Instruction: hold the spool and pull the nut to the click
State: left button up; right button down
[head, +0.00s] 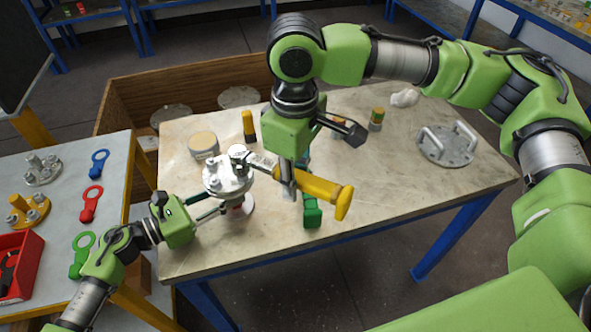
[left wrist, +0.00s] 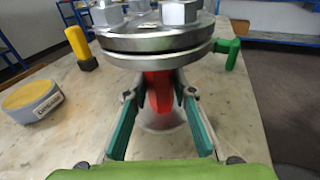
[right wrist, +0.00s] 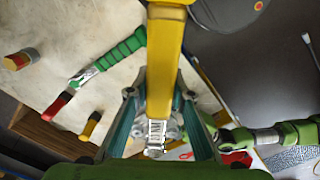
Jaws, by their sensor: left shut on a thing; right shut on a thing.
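The spool (head: 228,178) stands near the front left of the table, its bolted metal top flange (left wrist: 155,40) above a red neck (left wrist: 160,88). My left gripper (head: 214,207) is shut on the red neck, below the flange, with a finger on each side (left wrist: 160,100). My right gripper (head: 287,185) is shut on the yellow-handled wrench (head: 325,191), which lies roughly level. The wrench's metal head reaches a nut (head: 238,151) on the flange. Whether it is fully seated there I cannot tell. In the right wrist view the yellow handle (right wrist: 165,65) runs between the fingers.
A green-handled tool (right wrist: 125,48) lies beside the wrench. A grey tin (head: 203,147) and a yellow-and-black piece (head: 249,126) stand behind the spool. A plate with two handles (head: 447,144) lies at the right. The left side table (head: 60,215) holds coloured tags and a red bin (head: 18,268).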

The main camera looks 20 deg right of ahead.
jog(key=shift+f, duration=0.2)
dwell(0.4)
jog(key=shift+f, duration=0.95)
jog(key=shift+a, duration=0.1)
jog(key=shift+s+a+r+m, duration=0.3)
jog(key=shift+a+r+m, duration=0.05)
jog(key=shift+r+m, duration=0.15)
jog(key=shift+r, duration=2)
pick_arm(q)
jog(key=o, duration=1.1)
jog(key=shift+c, duration=0.2)
jog(key=shift+a, duration=0.1)
